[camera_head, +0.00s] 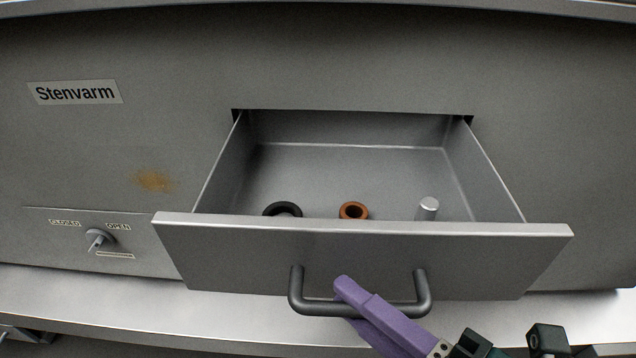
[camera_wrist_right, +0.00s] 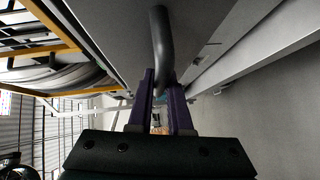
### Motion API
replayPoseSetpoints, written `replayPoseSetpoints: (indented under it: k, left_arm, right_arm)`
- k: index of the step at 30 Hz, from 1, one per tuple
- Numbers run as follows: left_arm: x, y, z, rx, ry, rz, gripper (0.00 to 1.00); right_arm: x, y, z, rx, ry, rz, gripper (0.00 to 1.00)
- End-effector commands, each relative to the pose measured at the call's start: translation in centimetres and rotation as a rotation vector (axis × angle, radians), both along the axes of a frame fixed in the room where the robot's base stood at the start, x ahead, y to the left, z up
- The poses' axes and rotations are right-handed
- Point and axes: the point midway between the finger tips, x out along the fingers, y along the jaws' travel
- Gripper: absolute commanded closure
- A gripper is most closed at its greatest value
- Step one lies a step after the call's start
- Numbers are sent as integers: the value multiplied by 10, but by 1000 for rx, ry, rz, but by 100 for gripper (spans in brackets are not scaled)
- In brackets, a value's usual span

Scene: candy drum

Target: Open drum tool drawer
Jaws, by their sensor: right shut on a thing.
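The tool drawer (camera_head: 360,250) is pulled out of the grey drum housing, and its inside shows from above. Its dark bar handle (camera_head: 297,290) is on the front panel. My right gripper (camera_head: 350,300), with purple fingers, is shut on the handle near its middle. In the right wrist view the dark handle (camera_wrist_right: 160,45) runs between the two purple fingers (camera_wrist_right: 163,100). Inside the drawer lie a black ring (camera_head: 283,209), an orange-brown ring (camera_head: 353,210) and a small metal cylinder (camera_head: 428,208). The front panel partly hides the rings. My left gripper is not in view.
A knob (camera_head: 97,239) between CLOSED and OPEN labels is on the housing at left, below a Stenvarm label (camera_head: 75,92) and a rusty stain (camera_head: 153,180). A light metal ledge (camera_head: 80,295) runs below the drawer.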

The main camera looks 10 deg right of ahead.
Motion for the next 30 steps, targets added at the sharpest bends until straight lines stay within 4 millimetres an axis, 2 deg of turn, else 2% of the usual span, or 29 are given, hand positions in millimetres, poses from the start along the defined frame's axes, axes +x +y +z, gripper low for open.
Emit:
replayPoseSetpoints:
  k: [2,3,11,20,23,30]
  left_arm:
    - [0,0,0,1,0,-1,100]
    - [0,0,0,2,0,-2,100]
    - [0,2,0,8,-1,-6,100]
    - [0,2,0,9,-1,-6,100]
    - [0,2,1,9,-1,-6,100]
    - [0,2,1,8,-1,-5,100]
  right_arm:
    - [0,1,1,2,-4,1,100]
    - [0,1,1,2,-4,1,80]
    - [0,0,0,1,-1,1,53]
    - [-4,-2,0,0,2,0,53]
    - [-16,-9,2,-1,3,0,53]
    - [-58,-33,8,0,5,-1,53]
